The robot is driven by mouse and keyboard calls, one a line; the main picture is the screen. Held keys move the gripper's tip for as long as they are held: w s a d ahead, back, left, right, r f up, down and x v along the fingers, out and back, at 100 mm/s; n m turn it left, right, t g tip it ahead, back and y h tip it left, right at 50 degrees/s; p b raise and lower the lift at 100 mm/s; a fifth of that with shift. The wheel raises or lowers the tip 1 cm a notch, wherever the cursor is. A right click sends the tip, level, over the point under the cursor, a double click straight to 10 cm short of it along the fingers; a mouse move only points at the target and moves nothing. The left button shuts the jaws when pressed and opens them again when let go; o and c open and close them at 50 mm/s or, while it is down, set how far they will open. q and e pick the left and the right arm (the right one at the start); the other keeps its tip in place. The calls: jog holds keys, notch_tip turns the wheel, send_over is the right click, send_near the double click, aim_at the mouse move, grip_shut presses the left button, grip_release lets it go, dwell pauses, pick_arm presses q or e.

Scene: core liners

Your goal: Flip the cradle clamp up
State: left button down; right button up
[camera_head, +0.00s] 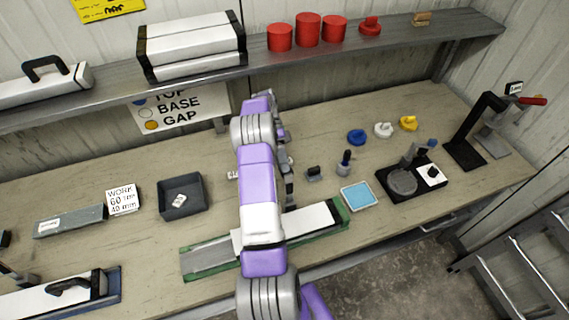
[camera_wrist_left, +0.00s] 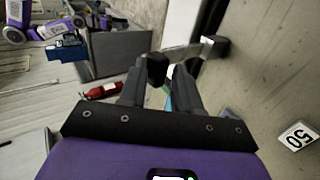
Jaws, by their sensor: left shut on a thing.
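The green-edged cradle (camera_head: 338,223) lies on the bench with a white core liner (camera_head: 312,217) in it; my left arm hides its middle. My left gripper (camera_head: 289,192) is over the cradle's back edge. In the left wrist view, its two dark fingers (camera_wrist_left: 158,85) are shut on the black knob (camera_wrist_left: 157,66) of the cradle clamp. A grey bar (camera_wrist_left: 183,52) runs from the knob to a dark block. The clamp's angle is hard to judge, and in the head view it is mostly hidden. My right gripper cannot be made out.
A dark tray (camera_head: 181,210) stands left of my arm. A blue pad (camera_head: 358,196) and a black fixture (camera_head: 408,184) stand to the right. Another cradle (camera_head: 112,285) with a white piece is at the front left. A shelf (camera_head: 270,66) runs above the bench.

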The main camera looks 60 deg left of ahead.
pick_arm(q)
jog(key=f, duration=0.2)
jog(key=shift+s+f, duration=0.3)
jog(key=shift+f, duration=0.05)
jog(key=c, duration=1.2)
grip_release()
jog(key=o, duration=0.4)
jog(key=shift+w, duration=0.1)
jog(key=shift+c, duration=0.2)
jog(key=shift+r, duration=0.15)
jog(key=shift+c, duration=0.3)
jog(key=shift+r, duration=0.3)
jog(key=shift+c, duration=0.7)
notch_tip(320, 180, up, 10)
jog(key=p, duration=0.2)
jog(key=shift+w+r+p, duration=0.15)
jog(key=shift+p, duration=0.25)
